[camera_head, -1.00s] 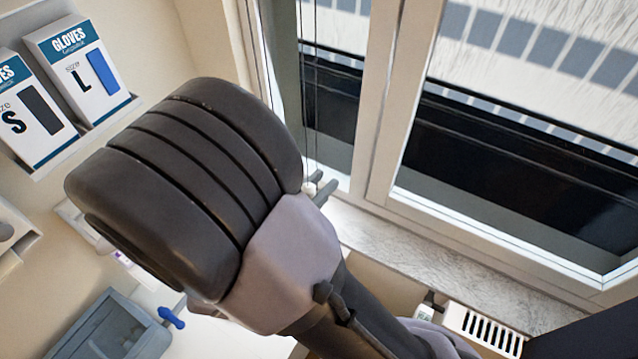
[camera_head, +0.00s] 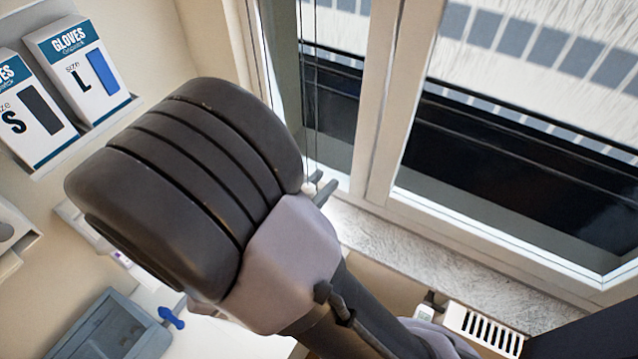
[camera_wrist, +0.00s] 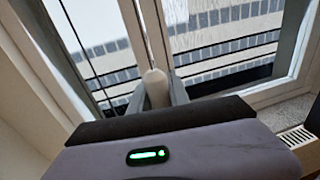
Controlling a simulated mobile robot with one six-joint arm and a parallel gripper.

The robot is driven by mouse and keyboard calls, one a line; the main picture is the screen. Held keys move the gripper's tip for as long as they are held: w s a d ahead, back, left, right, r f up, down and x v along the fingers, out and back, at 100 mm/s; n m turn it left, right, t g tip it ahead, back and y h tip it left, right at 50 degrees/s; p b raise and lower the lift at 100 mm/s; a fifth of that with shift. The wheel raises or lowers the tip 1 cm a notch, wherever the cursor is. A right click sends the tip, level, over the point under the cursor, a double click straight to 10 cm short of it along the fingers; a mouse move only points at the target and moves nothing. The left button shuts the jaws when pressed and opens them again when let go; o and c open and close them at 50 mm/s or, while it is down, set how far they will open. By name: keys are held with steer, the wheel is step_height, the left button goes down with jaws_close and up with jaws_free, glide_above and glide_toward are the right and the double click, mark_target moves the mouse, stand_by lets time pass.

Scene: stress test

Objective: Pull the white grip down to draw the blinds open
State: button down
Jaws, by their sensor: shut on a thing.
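The white grip (camera_wrist: 156,82) hangs at the lower end of a thin cord in front of the window. In the wrist view it sits between the two grey fingers of my gripper (camera_wrist: 158,93), which is shut on it. In the head view only a small part of the white grip (camera_head: 309,188) shows beside my gripper's fingertips (camera_head: 322,190), just past my dark wrist. Thin cords (camera_head: 316,90) run up from there along the window's left part. The blinds themselves cannot be made out in either view.
The window frame (camera_head: 385,110) stands close behind the grip, with a marble sill (camera_head: 440,250) below and a white radiator (camera_head: 484,328) under it. Glove boxes (camera_head: 85,70) hang on the left wall. A blue-grey bin (camera_head: 110,330) is at lower left.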

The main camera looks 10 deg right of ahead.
step_height(320, 180, down, 20)
steer(key=b, duration=1.1)
steer(key=c, duration=1.2)
jaws_free()
steer(key=shift+c, duration=0.2)
steer(key=v, duration=1.7)
steer(key=shift+s+b, duration=0.2)
steer(key=shift+b, duration=0.25)
